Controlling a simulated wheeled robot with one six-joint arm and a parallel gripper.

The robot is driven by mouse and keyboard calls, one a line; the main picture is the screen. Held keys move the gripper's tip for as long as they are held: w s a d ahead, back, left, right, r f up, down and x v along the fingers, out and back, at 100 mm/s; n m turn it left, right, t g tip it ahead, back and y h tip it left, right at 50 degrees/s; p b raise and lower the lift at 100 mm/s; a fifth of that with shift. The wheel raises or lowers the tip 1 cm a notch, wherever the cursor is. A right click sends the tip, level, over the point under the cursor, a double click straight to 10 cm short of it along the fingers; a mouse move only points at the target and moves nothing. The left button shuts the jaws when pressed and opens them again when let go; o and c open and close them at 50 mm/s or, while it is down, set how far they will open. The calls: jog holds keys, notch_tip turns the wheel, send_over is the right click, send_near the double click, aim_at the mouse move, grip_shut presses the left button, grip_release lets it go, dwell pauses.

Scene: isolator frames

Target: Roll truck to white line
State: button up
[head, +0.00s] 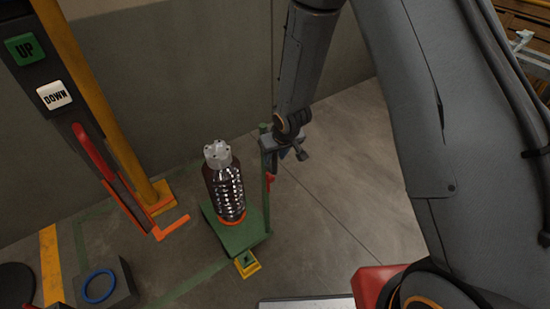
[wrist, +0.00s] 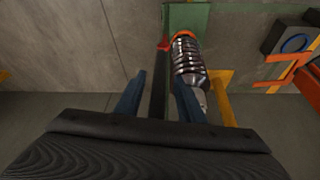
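The green truck (head: 238,232) stands on the floor with a ribbed metallic cylinder (head: 229,190) upright on its plate. Its thin upright post (head: 267,185) rises on the right side. My gripper (head: 272,146) is at the top of this post. In the wrist view, my gripper's two blue fingers (wrist: 159,82) are spread on either side of the dark post (wrist: 159,88), with gaps showing. The cylinder (wrist: 188,62) is just right of the post there. I cannot make out a white line for certain.
A yellow pedal-like piece (head: 247,264) is at the truck's front edge. An orange-yellow column (head: 108,110) with UP and DOWN buttons stands left. A dark block with a blue ring (head: 100,286) sits lower left. The floor right of the truck (head: 345,200) is clear.

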jog(key=shift+x, duration=0.95)
grip_shut()
jog(key=shift+s+d, duration=0.1)
jog(key=shift+d, duration=0.1)
